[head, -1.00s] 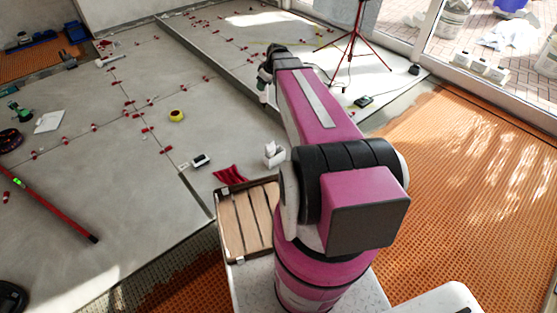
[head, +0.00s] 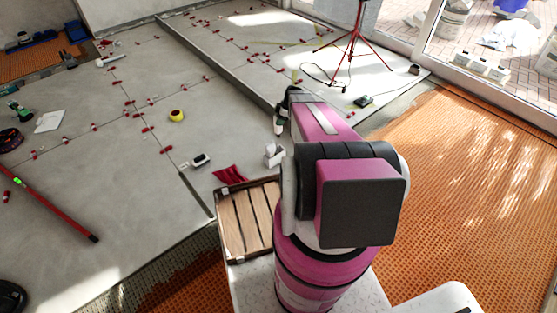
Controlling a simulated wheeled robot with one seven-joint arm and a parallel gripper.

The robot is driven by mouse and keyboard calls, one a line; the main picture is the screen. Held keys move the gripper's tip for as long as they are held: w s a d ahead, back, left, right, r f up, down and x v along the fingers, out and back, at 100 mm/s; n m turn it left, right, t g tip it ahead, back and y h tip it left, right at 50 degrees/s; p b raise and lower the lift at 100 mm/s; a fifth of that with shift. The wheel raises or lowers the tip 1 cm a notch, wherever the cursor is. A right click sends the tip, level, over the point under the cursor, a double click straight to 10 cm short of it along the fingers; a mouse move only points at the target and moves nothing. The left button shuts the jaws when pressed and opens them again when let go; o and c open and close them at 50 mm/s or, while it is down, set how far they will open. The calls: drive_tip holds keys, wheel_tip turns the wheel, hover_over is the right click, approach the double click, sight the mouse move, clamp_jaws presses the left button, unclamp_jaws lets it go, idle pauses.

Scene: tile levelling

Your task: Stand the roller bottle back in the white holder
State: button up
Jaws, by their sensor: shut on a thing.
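The white holder (head: 273,155) stands on the grey tiles just left of my arm, behind the wooden crate. It is small and pale, and my arm is close beside its right side. My gripper (head: 280,128) points down at the far end of my pink arm, a little beyond the holder in the picture. It is shut on the roller bottle, which is too small and too shadowed to make out clearly. The jaws are partly hidden, and I cannot tell how the bottle is tilted.
A slatted wooden crate (head: 228,232) stands in front of the holder, with a red cloth (head: 229,174) behind it. A small black-and-white device (head: 201,160) and a yellow tape roll (head: 177,115) lie to the left. A red tripod (head: 352,48) stands farther back.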

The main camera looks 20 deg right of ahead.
wheel_tip(320, 180, down, 18)
drive_tip(key=shift+r, duration=0.25)
idle(0.5)
drive_tip(key=shift+f, duration=0.2)
drive_tip(key=o, duration=0.9)
drive_tip(key=a+v, duration=0.1)
drive_tip(key=v, duration=1.1)
drive_tip(key=s+a+r+m+h, duration=0.1)
drive_tip(key=s+a+r+m, duration=0.4)
drive_tip(key=s+r, duration=0.3)
drive_tip(key=s+a+r+m+g+h, duration=0.1)
drive_tip(key=s+a+r+m+h, duration=0.1)
drive_tip(key=s+a+r+m, duration=0.2)
drive_tip(key=s+a+r+m+h, duration=0.1)
drive_tip(key=s+a+r+m, duration=0.4)
drive_tip(key=s+a+r, duration=0.4)
drive_tip(key=s+r, duration=0.3)
drive_tip(key=r, duration=0.4)
drive_tip(key=shift+a+m, duration=0.3)
drive_tip(key=shift+r, duration=0.1)
